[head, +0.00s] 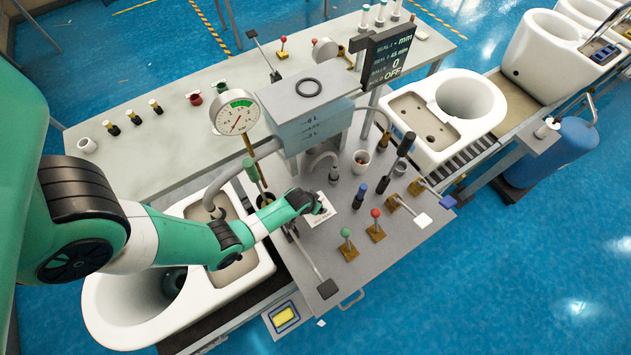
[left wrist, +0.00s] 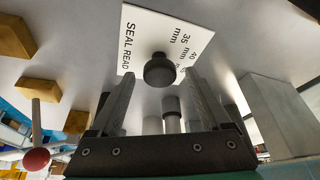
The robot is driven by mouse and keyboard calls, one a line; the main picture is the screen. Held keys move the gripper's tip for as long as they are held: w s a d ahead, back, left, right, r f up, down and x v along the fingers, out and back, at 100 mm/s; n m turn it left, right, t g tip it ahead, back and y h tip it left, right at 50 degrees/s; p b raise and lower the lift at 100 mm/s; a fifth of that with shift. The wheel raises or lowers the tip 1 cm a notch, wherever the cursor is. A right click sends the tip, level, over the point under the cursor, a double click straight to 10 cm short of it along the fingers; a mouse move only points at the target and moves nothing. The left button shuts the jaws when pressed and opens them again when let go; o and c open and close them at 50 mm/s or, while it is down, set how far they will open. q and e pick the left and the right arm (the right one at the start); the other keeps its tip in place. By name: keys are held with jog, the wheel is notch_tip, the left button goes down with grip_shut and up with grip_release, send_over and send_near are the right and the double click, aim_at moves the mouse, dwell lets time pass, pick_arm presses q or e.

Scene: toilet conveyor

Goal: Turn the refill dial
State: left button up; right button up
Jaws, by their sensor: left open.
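A round dark knob (left wrist: 159,71), likely the refill dial, stands on a white plate (left wrist: 140,40) printed "SEAL READ" with 35 mm and 40 mm marks. The plate also shows in the head view (head: 327,217), where my gripper hides most of the knob. My left gripper (left wrist: 160,88) is open, with one finger on each side of the knob in the left wrist view. I cannot tell whether the fingers touch it. In the head view my left gripper (head: 314,205) is low over the grey panel (head: 345,238). My right gripper is not in view.
A dark display (head: 388,55) reads BALLS 0, HOLD OFF. A white toilet (head: 105,310) lies under my left arm.

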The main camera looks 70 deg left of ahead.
pick_arm(q)
grip_shut()
dwell(0.5)
jog(key=shift+n, duration=0.3)
jog(key=n+y, duration=0.1)
jog(key=n, duration=0.1)
jog(key=shift+w+n+g, duration=0.15)
jog(key=shift+n+g, duration=0.15)
jog(key=shift+g, duration=0.1)
jog(key=n+g, duration=0.1)
jog(key=n, duration=0.2)
jog(key=shift+d+y, duration=0.1)
jog(key=shift+y, duration=0.2)
jog(key=shift+n+g+p, duration=0.55)
jog(key=shift+n+g, duration=0.05)
jog(key=shift+n, duration=0.7)
